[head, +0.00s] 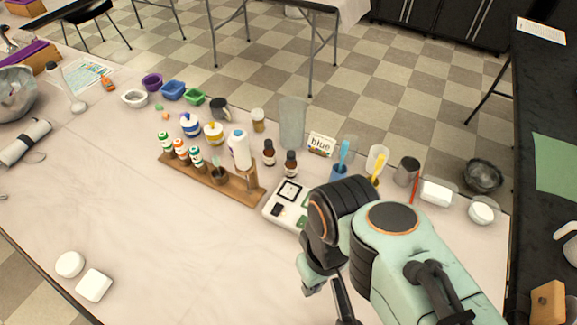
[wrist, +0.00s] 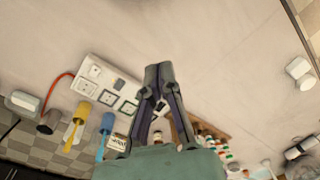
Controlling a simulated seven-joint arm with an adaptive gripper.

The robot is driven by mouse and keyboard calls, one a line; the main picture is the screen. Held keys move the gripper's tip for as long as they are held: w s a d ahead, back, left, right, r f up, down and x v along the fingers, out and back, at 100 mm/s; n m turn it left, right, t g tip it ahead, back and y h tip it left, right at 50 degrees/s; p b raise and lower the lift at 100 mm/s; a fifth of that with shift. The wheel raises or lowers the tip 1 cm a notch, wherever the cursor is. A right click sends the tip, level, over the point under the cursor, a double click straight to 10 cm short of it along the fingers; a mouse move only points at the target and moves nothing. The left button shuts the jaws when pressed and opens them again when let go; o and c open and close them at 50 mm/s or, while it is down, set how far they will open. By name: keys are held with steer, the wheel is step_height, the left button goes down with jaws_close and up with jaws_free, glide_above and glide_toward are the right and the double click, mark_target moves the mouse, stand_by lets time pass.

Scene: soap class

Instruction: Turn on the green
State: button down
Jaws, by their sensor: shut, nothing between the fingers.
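A white panel (wrist: 112,86) with several square fittings lies on the table in the wrist view. Some fittings have dark green borders, such as one near its right end (wrist: 130,107). In the head view the same panel (head: 271,218) is partly hidden by my arm. A black-bordered square and a dark square show at its left end. Which fitting is a green switch, and whether it is on, I cannot tell. My gripper (wrist: 158,72) is shut and empty, its tips beside the panel's right end in the wrist view.
A wooden rack (head: 235,185) with small bottles stands left of the panel. Two white soap pieces (head: 94,285) lie front left. The front-middle table is clear.

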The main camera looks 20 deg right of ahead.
steer(key=w+r+n+t, duration=0.2)
steer(key=w+r+n, duration=0.25)
steer(key=w, duration=0.25)
steer(key=n+g, duration=0.1)
steer(key=n, duration=0.3)
glide_above(300, 225)
step_height(300, 225, down, 5)
step_height(300, 225, down, 6)
steer(key=w+d+m+g, duration=0.1)
steer(key=g, duration=0.1)
steer(key=shift+w+d, duration=0.2)
steer(key=shift+f, duration=0.15)
steer(key=f, duration=0.4)
steer(key=s+f, duration=0.1)
steer(key=f, duration=0.4)
steer(key=a+f, duration=0.1)
steer(key=f, duration=0.3)
steer(key=shift+s+a+f, duration=0.1)
steer(key=shift+s+f, duration=0.05)
steer(key=shift+f, duration=0.2)
